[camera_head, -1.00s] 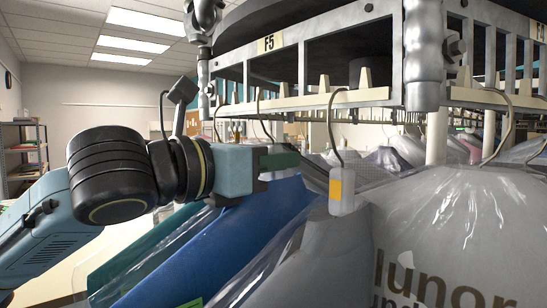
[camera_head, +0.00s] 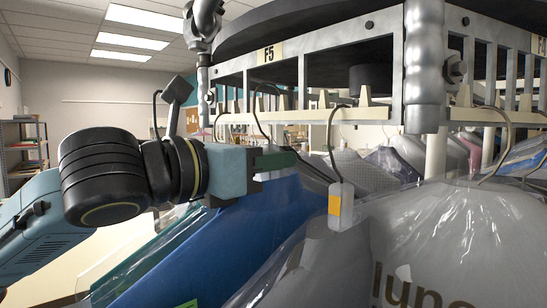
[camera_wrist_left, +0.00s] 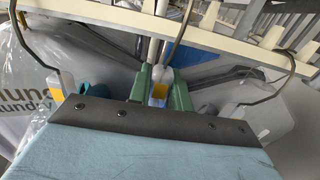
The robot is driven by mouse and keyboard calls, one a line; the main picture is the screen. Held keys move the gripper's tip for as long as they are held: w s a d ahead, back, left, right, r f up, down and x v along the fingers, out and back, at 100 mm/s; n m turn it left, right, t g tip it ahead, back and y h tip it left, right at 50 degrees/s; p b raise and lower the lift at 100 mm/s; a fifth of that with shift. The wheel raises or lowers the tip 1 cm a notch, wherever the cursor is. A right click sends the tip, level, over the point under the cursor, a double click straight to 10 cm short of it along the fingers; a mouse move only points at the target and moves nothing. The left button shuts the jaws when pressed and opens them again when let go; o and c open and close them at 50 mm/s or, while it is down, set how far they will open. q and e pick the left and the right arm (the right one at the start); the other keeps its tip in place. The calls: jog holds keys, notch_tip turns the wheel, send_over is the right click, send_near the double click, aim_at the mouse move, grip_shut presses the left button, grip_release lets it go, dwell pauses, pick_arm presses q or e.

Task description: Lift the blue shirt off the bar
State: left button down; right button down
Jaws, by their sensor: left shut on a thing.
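The blue shirt (camera_head: 235,235) hangs in a clear cover below my left gripper (camera_head: 275,160) in the head view. The shirt's lower part is out of frame. My right gripper is not in view.
A grey garment in clear plastic (camera_head: 455,235) hangs close on the right, its orange-labelled hanger (camera_head: 340,205) beside the shirt. More covered garments hang behind. The rail's metal frame and upright post (camera_head: 424,65) stand above and right. Open room lies left, with shelves (camera_head: 22,150).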

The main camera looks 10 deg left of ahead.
pick_arm(q)
jog(key=shift+p+v, duration=0.6)
jog(key=shift+v, duration=2.6)
jog(key=b+v, duration=0.4)
jog(key=v, duration=0.2)
jog(key=shift+f, duration=0.1)
jog(key=b+v, duration=0.1)
jog(key=v, duration=0.2)
jog(key=shift+s+a+b, duration=0.15)
jog(key=shift+a+b, duration=0.05)
jog(key=shift+b, duration=0.1)
jog(key=shift+b+v, duration=0.35)
jog(key=shift+v, duration=0.95)
